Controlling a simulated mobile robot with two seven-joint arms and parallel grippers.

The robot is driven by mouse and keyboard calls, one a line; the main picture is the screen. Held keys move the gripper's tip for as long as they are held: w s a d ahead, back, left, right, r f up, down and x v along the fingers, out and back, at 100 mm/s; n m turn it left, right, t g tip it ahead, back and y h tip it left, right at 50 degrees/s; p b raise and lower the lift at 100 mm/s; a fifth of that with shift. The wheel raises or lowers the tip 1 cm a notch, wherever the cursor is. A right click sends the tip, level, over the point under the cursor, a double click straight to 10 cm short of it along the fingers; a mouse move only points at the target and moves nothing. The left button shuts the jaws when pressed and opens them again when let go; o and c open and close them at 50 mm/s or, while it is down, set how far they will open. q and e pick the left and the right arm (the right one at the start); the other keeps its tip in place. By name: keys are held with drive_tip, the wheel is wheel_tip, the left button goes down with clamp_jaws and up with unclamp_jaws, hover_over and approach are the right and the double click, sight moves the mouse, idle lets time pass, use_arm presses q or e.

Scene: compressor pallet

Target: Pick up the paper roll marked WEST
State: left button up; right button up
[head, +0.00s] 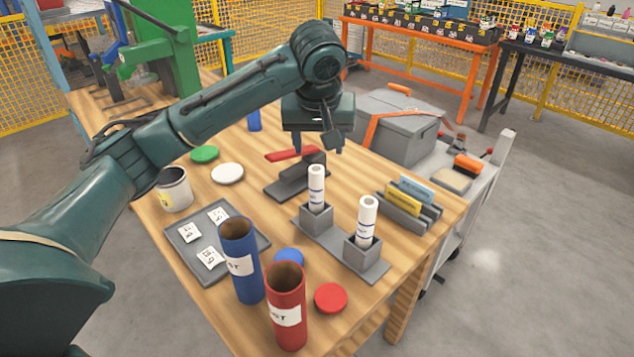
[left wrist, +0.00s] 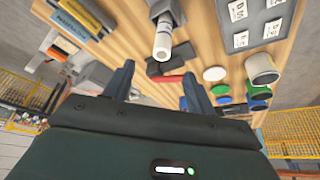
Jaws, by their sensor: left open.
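Two white paper rolls with dark markings stand upright in square grey holders on one grey base (head: 343,250): a rear roll (head: 316,190) and a front roll (head: 366,222). Their markings are too small to read, so I cannot tell which is WEST. My left gripper (head: 318,150) is open, fingers down, above and behind the rear roll, apart from it. In the left wrist view, one roll (left wrist: 162,40) shows end-on beyond the open, empty fingers (left wrist: 156,76). My right gripper is not in view.
A blue tube (head: 240,265) and a red tube (head: 288,310) stand in front, with labels partly visible. A grey tray (head: 187,240) of cards lies left. A slotted rack (head: 412,212) with yellow and blue cards stands right. A dark grey stand (head: 290,185) sits behind the rolls.

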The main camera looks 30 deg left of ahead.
sight(316, 171)
use_arm(q)
drive_tip(key=x, duration=0.7)
drive_tip(key=shift+w+a+f, duration=0.15)
drive_tip(key=shift+w+a, duration=0.05)
drive_tip(key=shift+a+x, duration=0.1)
drive_tip(key=shift+x, duration=1.25)
drive_tip(key=shift+a+x, duration=0.15)
drive_tip(key=shift+x, duration=1.25)
drive_tip(key=shift+s, duration=0.15)
drive_tip(key=shift+c, duration=0.3)
clamp_jaws()
